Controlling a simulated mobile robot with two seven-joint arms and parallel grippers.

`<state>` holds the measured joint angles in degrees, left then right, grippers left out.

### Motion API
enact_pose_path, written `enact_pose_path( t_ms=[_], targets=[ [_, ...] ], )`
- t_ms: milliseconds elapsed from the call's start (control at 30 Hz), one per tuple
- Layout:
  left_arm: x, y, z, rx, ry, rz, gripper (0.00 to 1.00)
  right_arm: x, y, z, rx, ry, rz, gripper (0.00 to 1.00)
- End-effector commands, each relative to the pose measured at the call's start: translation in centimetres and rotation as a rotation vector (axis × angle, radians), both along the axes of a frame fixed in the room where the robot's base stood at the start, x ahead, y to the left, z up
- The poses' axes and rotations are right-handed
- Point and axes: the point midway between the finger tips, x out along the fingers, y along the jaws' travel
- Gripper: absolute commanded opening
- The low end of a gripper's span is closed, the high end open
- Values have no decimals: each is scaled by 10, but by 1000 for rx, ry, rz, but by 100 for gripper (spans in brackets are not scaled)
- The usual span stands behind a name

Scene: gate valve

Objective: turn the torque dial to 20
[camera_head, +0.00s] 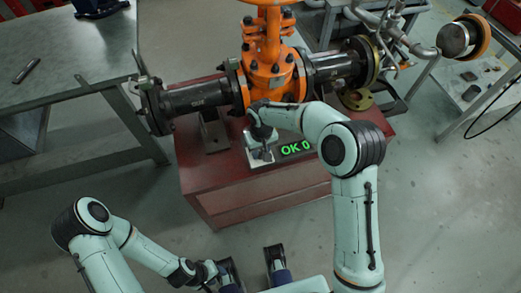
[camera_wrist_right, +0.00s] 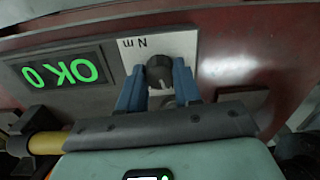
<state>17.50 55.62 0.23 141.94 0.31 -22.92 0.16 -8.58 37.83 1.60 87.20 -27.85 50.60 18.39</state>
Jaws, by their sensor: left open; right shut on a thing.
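The torque dial (camera_wrist_right: 160,71) is a dark round knob on a white plate (camera_wrist_right: 130,52) marked "N m". In the right wrist view my right gripper (camera_wrist_right: 159,90) has its blue fingers on both sides of the dial, shut on it. My left gripper (camera_head: 250,263) is open and empty at the bottom of the head view. The dial's pointer cannot be made out.
The orange gate valve (camera_head: 270,75) with black flanged pipes stands on the red stand (camera_head: 215,183), behind the dial. A grey metal table (camera_head: 60,50) stands at the left. A cart (camera_head: 478,85) is at the right. The floor left of the stand is clear.

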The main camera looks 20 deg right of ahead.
Motion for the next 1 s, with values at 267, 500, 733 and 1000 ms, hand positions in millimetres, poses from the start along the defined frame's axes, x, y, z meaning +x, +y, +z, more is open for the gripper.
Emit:
enact_pose_path(
  t_ms=[267, 500, 733, 1000],
  targets=[
    [1, 0, -3, 1, -6, 1, 43, 0, 1, 1, 0, -3, -205, 3],
    [2, 0, -4, 1, -7, 1, 43, 0, 0, 1, 0, -3, -408, 3],
    [2, 0, -3, 0, -6, 1, 43, 0, 1, 2, 1, -2, -567, 3],
    [1, 0, -2, 0, -4, 0, 43, 0, 0, 2, 1, -2, -676, 3]
  ],
)
